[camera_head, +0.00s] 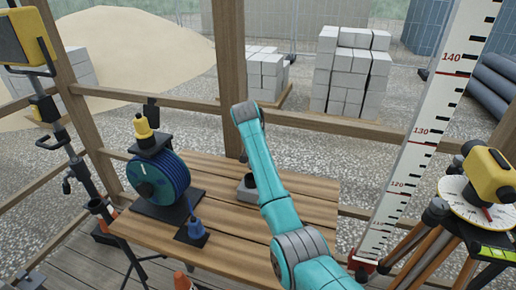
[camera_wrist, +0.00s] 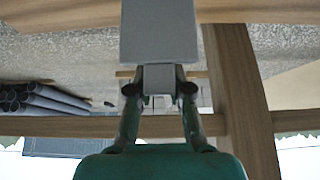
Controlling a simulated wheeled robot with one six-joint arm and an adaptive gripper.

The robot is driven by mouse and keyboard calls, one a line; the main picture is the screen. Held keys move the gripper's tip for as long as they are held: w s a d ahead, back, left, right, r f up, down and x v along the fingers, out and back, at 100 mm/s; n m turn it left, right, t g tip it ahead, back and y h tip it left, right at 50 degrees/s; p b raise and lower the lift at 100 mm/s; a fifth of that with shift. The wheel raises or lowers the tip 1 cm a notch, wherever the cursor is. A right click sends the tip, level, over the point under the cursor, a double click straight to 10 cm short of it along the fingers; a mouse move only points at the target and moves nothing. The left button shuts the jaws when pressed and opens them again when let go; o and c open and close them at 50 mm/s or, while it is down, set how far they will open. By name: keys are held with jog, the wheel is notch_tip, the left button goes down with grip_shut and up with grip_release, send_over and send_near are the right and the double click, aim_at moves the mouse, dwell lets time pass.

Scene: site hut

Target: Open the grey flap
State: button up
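In the wrist view, a plain grey panel (camera_wrist: 158,28), apparently the flap, hangs in from the top edge. A smaller light grey block (camera_wrist: 158,79) shows just below it, between the fingertips. Whether the block is part of the flap is unclear. My gripper (camera_wrist: 159,75) has one finger on each side of this block. The tips lie close to its sides, but I cannot tell whether they touch or grip it. In the head view, a small grey object (camera_head: 246,189) with a dark top stands on the table, partly behind my teal arm, which hides my gripper.
The wooden table (camera_head: 305,205) also bears a blue reel (camera_head: 160,180) and a small blue item (camera_head: 194,229) at left. A measuring staff (camera_head: 420,140) and a yellow level (camera_head: 488,174) on a tripod stand at right. Wooden posts and rails run behind the table.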

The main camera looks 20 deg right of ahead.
jog(key=shift+o, duration=1.4)
jog(key=shift+r, duration=0.15)
jog(key=v, duration=1.1)
jog(key=shift+s+r, duration=0.25)
jog(key=shift+r, duration=0.05)
jog(key=shift+a, duration=0.15)
